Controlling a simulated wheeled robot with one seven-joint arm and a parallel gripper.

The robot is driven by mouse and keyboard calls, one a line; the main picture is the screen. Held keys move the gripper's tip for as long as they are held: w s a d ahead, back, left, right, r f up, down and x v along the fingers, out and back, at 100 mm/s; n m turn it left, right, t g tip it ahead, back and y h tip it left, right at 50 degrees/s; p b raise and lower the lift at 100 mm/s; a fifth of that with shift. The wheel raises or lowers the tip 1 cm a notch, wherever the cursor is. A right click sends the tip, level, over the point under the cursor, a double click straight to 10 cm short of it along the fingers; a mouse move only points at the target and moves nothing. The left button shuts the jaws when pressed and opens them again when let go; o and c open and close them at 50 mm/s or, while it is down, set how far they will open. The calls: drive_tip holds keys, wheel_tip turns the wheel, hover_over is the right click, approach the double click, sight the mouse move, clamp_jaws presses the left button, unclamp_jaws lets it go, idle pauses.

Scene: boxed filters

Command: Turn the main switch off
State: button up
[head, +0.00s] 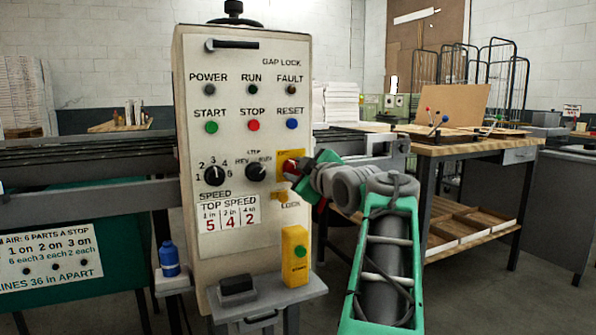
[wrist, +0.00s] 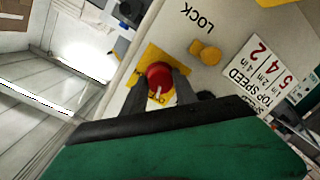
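The main switch is a red knob on a yellow plate on the right side of the cream control panel; it shows in the head view (head: 289,167) and the wrist view (wrist: 159,75). A pale mark shows on the knob's lower part in the wrist view. My gripper (head: 302,172) is at the switch, partly covering it in the head view. In the wrist view the two dark fingers of my gripper (wrist: 160,88) stand one on each side of the red knob, with narrow gaps. I cannot tell whether either finger touches it.
A yellow lock tab (head: 280,196) is just below the switch. Two black selector knobs (head: 256,172) sit to its left, under the buttons and lamps. A yellow box with a green button (head: 296,252) stands on the shelf below. A wooden workbench (head: 470,150) is at right.

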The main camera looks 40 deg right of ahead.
drive_tip(key=shift+o, duration=1.4)
drive_tip(key=shift+a, duration=0.1)
drive_tip(key=shift+o, duration=0.6)
drive_tip(key=shift+w, duration=0.2)
drive_tip(key=shift+s, duration=0.1)
drive_tip(key=p+v, duration=0.1)
drive_tip(key=v, duration=0.6)
drive_tip(key=shift+s, duration=0.35)
